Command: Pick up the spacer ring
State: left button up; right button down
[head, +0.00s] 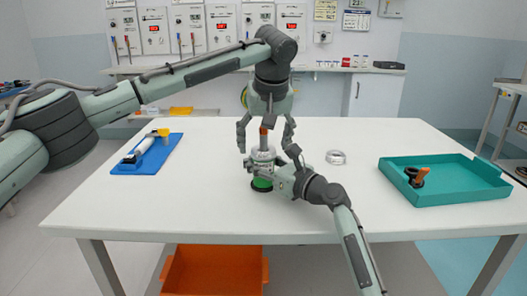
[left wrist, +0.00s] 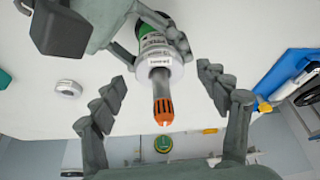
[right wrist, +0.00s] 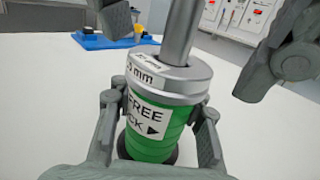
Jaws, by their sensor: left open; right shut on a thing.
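A green cylinder (right wrist: 150,135) with a white label stands upright on the table, a metal shaft (right wrist: 180,30) rising from it. Metal spacer rings (right wrist: 170,73) with millimetre markings sit around the shaft on top of the cylinder. The shaft ends in an orange tip (left wrist: 163,108). Another spacer ring (head: 336,157) lies flat on the table to the right; it also shows in the left wrist view (left wrist: 68,88). My left gripper (head: 266,146) points down, open, its fingers apart on either side of the shaft. My right gripper (head: 272,172) is shut on the green cylinder from the side.
A blue tray (head: 147,165) with tools lies at the table's left. A teal tray (head: 460,188) with a black and orange item stands at the right. An orange bin (head: 215,272) is below the table. The white table (head: 150,205) is otherwise mostly clear.

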pick_arm(q)
jog(key=c, duration=1.3)
pick_arm(e)
jog(key=c, duration=0.8)
grip_release()
pick_arm(q)
jog(key=shift+o, duration=0.2)
notch_tip(320, 180, up, 10)
